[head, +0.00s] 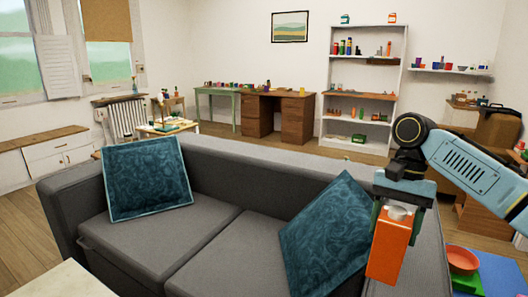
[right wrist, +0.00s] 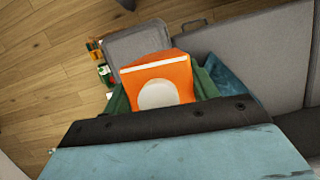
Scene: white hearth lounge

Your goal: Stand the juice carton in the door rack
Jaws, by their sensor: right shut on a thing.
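The juice carton (head: 390,248) is an orange box with a white round patch. My right gripper (head: 400,205) is shut on its upper end and holds it in the air, slightly tilted, in front of the sofa's right side. In the right wrist view the carton (right wrist: 160,78) shows orange and white between the green fingers of the gripper (right wrist: 160,95). I cannot make out a door rack in either view. My left gripper is not in view.
A grey sofa (head: 185,235) with two teal cushions (head: 145,178) fills the foreground. A white shelf unit (head: 360,85), a brown desk (head: 285,120) and a green table (head: 215,97) stand at the back. A red bowl (head: 463,260) is at the lower right. Wooden floor (right wrist: 50,65) is open beside the sofa.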

